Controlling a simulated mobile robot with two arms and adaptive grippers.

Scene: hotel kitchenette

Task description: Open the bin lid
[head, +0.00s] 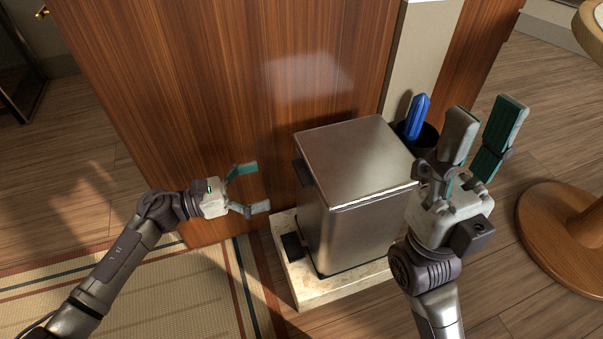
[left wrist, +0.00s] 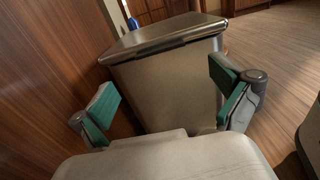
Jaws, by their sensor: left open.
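The bin (head: 350,232) is a brushed-metal box with a flat lid (head: 355,158), which lies shut on top. A dark part sits high on its left side, and a black pedal-like block (head: 291,246) is low on that side. My left gripper (head: 256,188) is open and empty, just left of the bin and apart from it. In the left wrist view the bin (left wrist: 165,92) and its closed lid (left wrist: 160,38) show beyond and between the open fingers (left wrist: 166,98). My right gripper (head: 486,112) is open and empty, raised at the bin's right, hiding part of that side.
The bin stands on a pale stone slab (head: 305,290). A wooden panel (head: 200,100) rises close behind it. A dark holder with a blue item (head: 416,116) stands behind right. A round wooden table base (head: 560,235) is at right, and a striped rug (head: 170,300) at front left.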

